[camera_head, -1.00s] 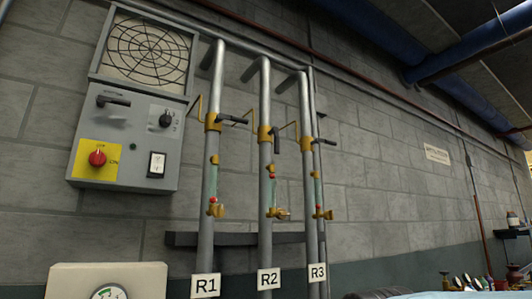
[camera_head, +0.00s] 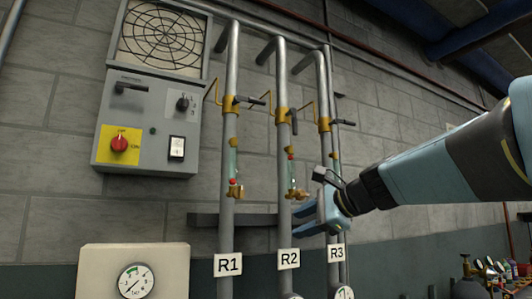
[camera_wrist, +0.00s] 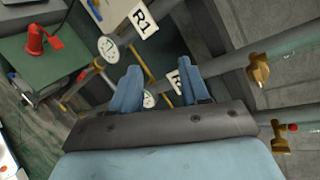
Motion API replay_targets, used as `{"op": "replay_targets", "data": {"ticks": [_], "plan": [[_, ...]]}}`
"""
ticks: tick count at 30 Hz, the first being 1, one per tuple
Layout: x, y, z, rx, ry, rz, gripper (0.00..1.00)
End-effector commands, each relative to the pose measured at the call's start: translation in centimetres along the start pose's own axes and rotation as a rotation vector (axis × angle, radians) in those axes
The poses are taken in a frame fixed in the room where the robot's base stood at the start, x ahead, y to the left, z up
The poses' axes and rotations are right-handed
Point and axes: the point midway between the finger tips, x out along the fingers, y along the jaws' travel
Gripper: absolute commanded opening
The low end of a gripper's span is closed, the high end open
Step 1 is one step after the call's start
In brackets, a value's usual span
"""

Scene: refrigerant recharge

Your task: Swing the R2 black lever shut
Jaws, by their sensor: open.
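The R2 black lever (camera_head: 294,121) sits at the yellow valve collar (camera_head: 281,117) on the middle pipe. It hangs down, roughly along the R2 pipe (camera_head: 282,75). The R2 label (camera_head: 289,259) is low on that pipe. My gripper (camera_head: 301,219) reaches in from the right, well below the lever and just above the R2 label, in front of the pipes. Its blue fingers are apart and empty. In the wrist view the open fingers (camera_wrist: 162,72) show, with a label partly hidden behind the right finger. The black lever is not visible there.
The R1 lever (camera_head: 250,100) and R3 lever (camera_head: 343,122) stick out to the right. Brass fittings (camera_head: 297,193) are on the pipes below the levers. A grey control box (camera_head: 148,125) is at left. A gauge panel (camera_head: 134,281) stands lower left.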

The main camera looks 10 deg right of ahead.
Motion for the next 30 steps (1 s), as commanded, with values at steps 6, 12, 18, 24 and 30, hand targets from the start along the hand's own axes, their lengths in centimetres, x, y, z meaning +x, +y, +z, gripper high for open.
{"op": "replay_targets", "data": {"ticks": [6,12,18,24,30], "plan": [[-2.1,-13.1,0.6,0.492,-0.218,-0.271,0.45],[-5.4,-21.9,0.4,0.821,-0.452,-0.426,0.45],[-7.6,-26.0,0.1,0.973,-0.594,-0.484,0.45],[-7.1,-27.3,0.3,0.999,-0.619,-0.491,0.45],[-4.8,-29.2,1.2,0.996,-0.618,-0.488,0.45]]}}
